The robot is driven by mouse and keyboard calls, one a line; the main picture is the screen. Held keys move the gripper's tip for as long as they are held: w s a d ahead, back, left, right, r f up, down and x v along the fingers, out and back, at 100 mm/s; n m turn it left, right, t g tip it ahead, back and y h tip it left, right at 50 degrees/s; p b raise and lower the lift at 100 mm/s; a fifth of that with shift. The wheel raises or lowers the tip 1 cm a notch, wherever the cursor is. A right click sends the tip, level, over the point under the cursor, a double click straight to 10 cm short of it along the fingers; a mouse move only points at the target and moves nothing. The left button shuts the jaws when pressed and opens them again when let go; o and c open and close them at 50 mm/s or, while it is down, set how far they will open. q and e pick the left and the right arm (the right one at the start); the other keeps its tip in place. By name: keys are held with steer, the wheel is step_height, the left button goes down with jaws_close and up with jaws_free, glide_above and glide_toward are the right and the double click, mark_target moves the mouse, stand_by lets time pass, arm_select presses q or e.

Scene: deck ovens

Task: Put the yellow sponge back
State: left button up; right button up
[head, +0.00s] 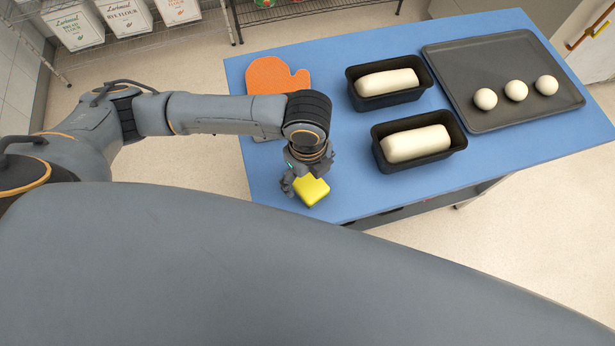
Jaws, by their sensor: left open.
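The yellow sponge (313,191) lies near the front left edge of the blue table top (350,190). My left gripper (300,186) points down right at the sponge, its fingers over the sponge's left and far part. The gripper is open. Part of the sponge is hidden behind the fingers, and I cannot tell whether they touch it. My right gripper is not in the picture.
An orange oven mitt (272,77) lies behind my left arm. Two black loaf pans (462,146) with dough stand right of the gripper. A dark tray (462,62) with three dough balls is at the far right. Blue table is clear at the front right.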

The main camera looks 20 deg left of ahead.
mark_target(307, 181)
arm_select(q)
step_height(307, 181, up, 9)
steer(key=shift+r, duration=0.2)
stand_by(0.6)
